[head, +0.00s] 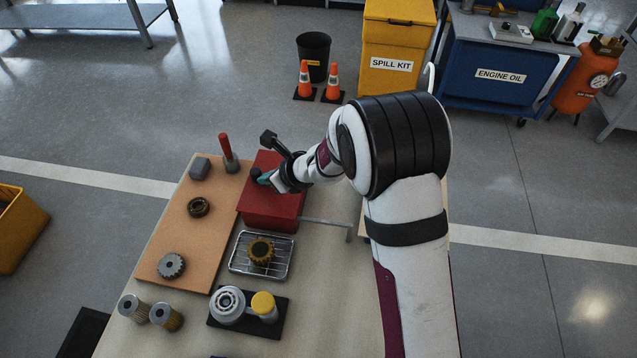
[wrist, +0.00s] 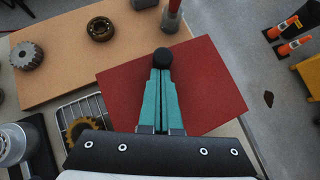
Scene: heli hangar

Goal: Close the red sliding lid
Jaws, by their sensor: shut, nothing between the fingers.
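A red box (head: 268,212) stands on the table, and its flat red lid (wrist: 210,85) fills the middle of the wrist view. I see no opening in the red top, though my gripper and arm hide part of it. A round black knob (wrist: 162,57) is near the lid's far edge, and it also shows in the head view (head: 255,172). My gripper (wrist: 161,72) has teal fingers pressed together with nothing between them. Its tips (head: 264,179) are right beside the knob, above the lid. I cannot tell whether they touch the knob.
An orange-brown board (head: 178,235) left of the box holds gears, a grey block and a red-handled tool (head: 227,150). A wire rack (head: 240,262) with a brass gear (head: 260,251) is in front of the box. A black tray (head: 270,322) with parts is nearer.

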